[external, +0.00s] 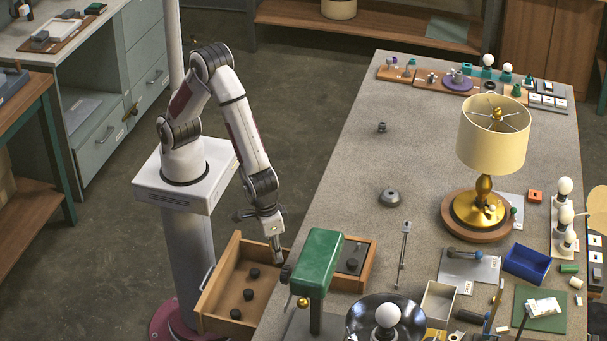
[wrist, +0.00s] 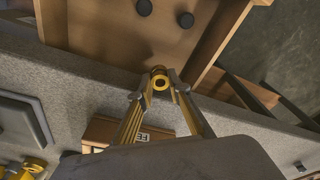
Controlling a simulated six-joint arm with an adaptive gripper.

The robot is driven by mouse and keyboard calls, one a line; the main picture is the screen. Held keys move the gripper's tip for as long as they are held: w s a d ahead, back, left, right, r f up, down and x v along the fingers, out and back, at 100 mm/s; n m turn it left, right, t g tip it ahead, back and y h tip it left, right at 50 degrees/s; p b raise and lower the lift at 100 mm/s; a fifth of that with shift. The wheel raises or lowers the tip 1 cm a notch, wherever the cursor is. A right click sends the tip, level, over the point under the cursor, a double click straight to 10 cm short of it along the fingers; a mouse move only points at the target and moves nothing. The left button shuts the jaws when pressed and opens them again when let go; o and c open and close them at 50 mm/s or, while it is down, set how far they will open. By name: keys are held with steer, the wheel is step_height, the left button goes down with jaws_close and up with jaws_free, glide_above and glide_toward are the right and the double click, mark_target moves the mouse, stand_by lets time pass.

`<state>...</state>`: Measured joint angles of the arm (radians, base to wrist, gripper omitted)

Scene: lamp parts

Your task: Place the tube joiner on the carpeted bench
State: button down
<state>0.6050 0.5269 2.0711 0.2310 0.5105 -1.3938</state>
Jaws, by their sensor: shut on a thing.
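My gripper (external: 278,256) points down over the right end of the open wooden drawer, beside the bench's left edge. In the wrist view my gripper (wrist: 162,82) is shut on a small brass-coloured ring-shaped piece, seemingly the tube joiner (wrist: 160,74), held between the fingertips. The joiner is too small to make out in the external view. The carpeted bench (external: 345,160) has a grey speckled top; its edge also shows as a grey band in the wrist view (wrist: 90,72), close to the fingertips. I cannot tell the joiner's exact height over it.
The open drawer (external: 226,282) holds several dark round pieces. A green lamp head (external: 321,250) on a post stands close right of my gripper. A brass lamp with a cream shade (external: 494,135) stands farther right. The bench's middle left is mostly clear, with a grey disc (external: 390,197).

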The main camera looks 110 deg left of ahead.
steer(key=shift+f, duration=3.9)
steer(key=shift+f, duration=1.8)
steer(key=shift+f, duration=0.2)
steer(key=c, duration=1.9)
jaws_free()
steer(key=shift+r, duration=0.15)
step_height(320, 180, up, 7)
steer(key=d, duration=0.1)
steer(key=shift+s+r, duration=0.2)
steer(key=shift+s, duration=0.2)
steer(key=shift+o, duration=0.6)
